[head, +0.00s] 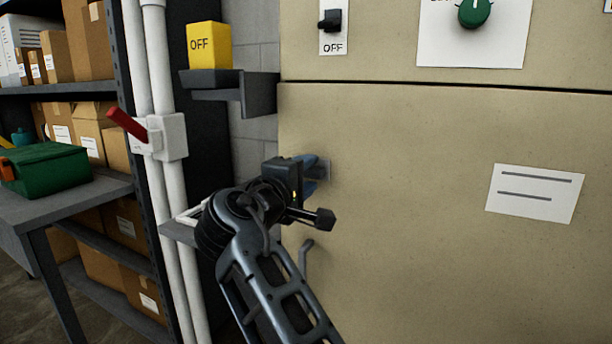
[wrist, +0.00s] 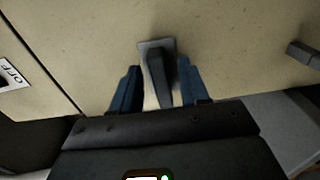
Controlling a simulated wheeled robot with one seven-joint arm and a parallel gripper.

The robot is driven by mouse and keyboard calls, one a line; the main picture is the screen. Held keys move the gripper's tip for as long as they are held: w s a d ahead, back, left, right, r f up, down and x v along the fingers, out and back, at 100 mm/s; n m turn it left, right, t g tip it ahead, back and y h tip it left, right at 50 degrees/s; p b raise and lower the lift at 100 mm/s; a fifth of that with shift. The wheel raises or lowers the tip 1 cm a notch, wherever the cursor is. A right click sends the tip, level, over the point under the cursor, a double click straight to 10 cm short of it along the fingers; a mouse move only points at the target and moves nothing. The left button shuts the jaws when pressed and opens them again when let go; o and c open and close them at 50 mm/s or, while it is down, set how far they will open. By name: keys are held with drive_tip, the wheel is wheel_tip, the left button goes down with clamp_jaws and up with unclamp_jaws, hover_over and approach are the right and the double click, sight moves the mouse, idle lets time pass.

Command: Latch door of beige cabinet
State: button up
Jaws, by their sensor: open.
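The beige cabinet (head: 430,265) fills the right of the head view. Its lower door looks flush below the dark seam under the upper panel. A small dark grey latch lever (wrist: 158,80) stands out from a grey plate on the door. In the wrist view my gripper (wrist: 155,85) is open, with one blue finger on each side of the lever. Contact between the fingers and lever cannot be told. In the head view my gripper (head: 312,172) is at the door's left edge, and my wrist hides most of the latch.
A grey handle (head: 306,258) sticks out lower on the door and also shows in the wrist view (wrist: 303,52). Left of the cabinet are a bracket shelf (head: 225,82) with a yellow OFF block (head: 208,46), white pipes (head: 170,230) and a red lever (head: 127,124).

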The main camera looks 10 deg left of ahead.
drive_tip(key=v, duration=0.7)
drive_tip(key=shift+s, duration=0.3)
drive_tip(key=shift+a, duration=0.1)
